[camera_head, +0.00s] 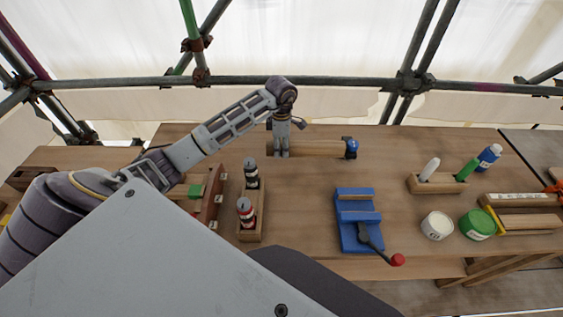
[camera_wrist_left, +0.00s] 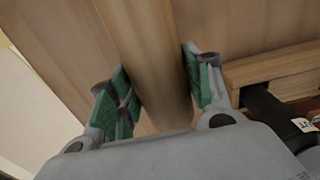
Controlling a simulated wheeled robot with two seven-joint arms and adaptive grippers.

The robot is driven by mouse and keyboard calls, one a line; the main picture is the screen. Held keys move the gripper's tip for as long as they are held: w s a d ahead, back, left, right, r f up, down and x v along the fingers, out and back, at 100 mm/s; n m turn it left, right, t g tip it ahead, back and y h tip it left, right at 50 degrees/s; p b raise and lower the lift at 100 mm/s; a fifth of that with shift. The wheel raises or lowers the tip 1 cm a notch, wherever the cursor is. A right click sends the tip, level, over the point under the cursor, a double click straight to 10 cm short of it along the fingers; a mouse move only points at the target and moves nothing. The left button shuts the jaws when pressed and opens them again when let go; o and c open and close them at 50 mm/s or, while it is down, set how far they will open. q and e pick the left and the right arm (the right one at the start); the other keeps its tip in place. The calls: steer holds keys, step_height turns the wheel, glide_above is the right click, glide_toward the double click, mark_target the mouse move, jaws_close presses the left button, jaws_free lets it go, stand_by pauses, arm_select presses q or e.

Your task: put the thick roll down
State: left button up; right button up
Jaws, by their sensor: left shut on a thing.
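The thick roll (camera_head: 318,149) is a light brown wooden cylinder lying crosswise at the back of the workbench. My left gripper (camera_head: 281,154) comes down on its left part and is shut on it. In the left wrist view the roll (camera_wrist_left: 160,55) runs between the green finger pads of the left gripper (camera_wrist_left: 158,85). A blue piece (camera_head: 350,147) shows at the roll's right end. I cannot tell whether the roll touches the bench. My right gripper is not in view.
On the workbench (camera_head: 300,200) a wooden holder (camera_head: 251,228) with dark-handled tools stands front left. A blue fixture (camera_head: 354,222) with a red-tipped lever is in the middle. A white tub (camera_head: 437,226), green tub (camera_head: 478,224) and marker block (camera_head: 437,184) are right. Scaffold tubes stand behind.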

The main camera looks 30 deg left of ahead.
arm_select(q)
glide_above(281, 168)
steer(key=shift+w+f+p, duration=0.15)
steer(key=shift+f+p, duration=0.2)
steer(key=shift+f, duration=2.45)
steer(key=shift+f, duration=0.1)
steer(key=shift+f, duration=1.85)
steer(key=shift+f, duration=0.1)
steer(key=o, duration=1.2)
steer(key=shift+o, duration=0.2)
steer(key=shift+p, duration=0.3)
